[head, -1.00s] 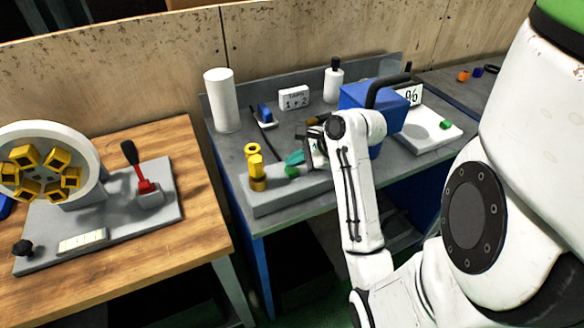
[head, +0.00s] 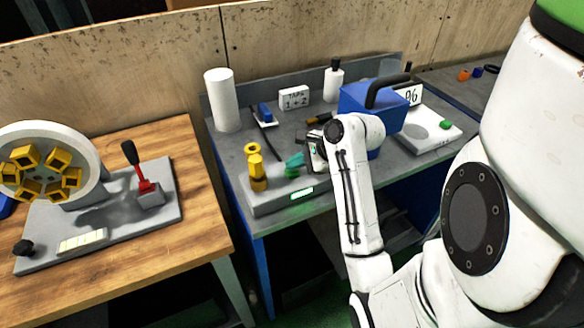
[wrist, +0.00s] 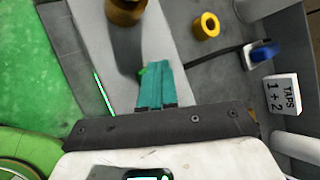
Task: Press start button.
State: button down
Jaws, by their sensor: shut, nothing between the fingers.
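The green start button (head: 292,173) sits on top of the low grey grinder base (head: 262,203). My gripper (head: 293,160) has teal fingers, shut and empty, with their tips right at the button. In the wrist view, the shut fingers (wrist: 157,66) cover most of the button, and a small green edge (wrist: 143,71) shows beside the tips. Whether the tips touch it or the button is pushed in cannot be told. A green lit strip (head: 302,193) glows on the base's front face; it also shows in the wrist view (wrist: 103,92).
A yellow post (head: 257,174) stands on the base just left of my gripper, with a yellow ring (head: 252,149) behind. A blue box (head: 372,100) with a black handle stands to the right. A "TAPS 1 + 2" sign (wrist: 283,95) and a white cylinder (head: 221,100) stand farther back.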

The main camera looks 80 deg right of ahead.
aim_at(295, 172)
dwell(0.3)
jog(key=shift+r+p, duration=1)
jog(key=shift+p, duration=0.6)
jog(key=shift+r, duration=0.1)
notch_tip(295, 172, up, 5)
jog(key=p, duration=0.6)
jog(key=shift+p, duration=0.4)
